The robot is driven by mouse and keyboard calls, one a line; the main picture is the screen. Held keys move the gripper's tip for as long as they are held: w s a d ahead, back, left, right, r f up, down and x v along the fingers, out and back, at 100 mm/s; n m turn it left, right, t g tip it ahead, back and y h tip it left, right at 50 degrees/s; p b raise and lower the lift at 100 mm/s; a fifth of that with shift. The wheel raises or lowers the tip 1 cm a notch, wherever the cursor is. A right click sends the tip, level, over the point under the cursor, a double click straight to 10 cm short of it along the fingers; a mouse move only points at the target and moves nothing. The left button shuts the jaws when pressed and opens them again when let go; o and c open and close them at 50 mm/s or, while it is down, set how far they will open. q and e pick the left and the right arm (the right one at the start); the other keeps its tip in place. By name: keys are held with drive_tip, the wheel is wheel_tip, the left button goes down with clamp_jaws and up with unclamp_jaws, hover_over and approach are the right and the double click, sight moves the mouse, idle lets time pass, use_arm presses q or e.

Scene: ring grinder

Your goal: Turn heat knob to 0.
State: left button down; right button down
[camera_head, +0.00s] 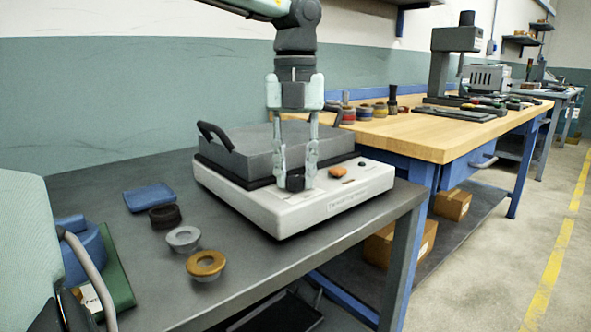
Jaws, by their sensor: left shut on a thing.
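The white heater unit (288,217) sits on the dark grey table, with a grey block with black handles on top. A dark round knob (295,183) is on its front panel at the left, taken here as the heat knob. My left gripper (297,180) reaches down from above, with its two fingers on either side of this knob, shut on it. The fingers hide part of the knob, and its setting cannot be read. An orange knob (338,171) and a small black knob (362,164) lie further right on the panel. My right gripper is not in view.
On the table to the left are a blue tray (149,197), dark rings (165,215), a grey ring cup (183,238) and a brown ring cup (206,264). A wooden workbench (440,135) stands behind at right. The table's front right is clear.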

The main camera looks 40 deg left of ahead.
sight(295, 178)
use_arm(q)
drive_tip(key=c, duration=1.2)
unclamp_jaws()
wheel_tip(295, 178, up, 12)
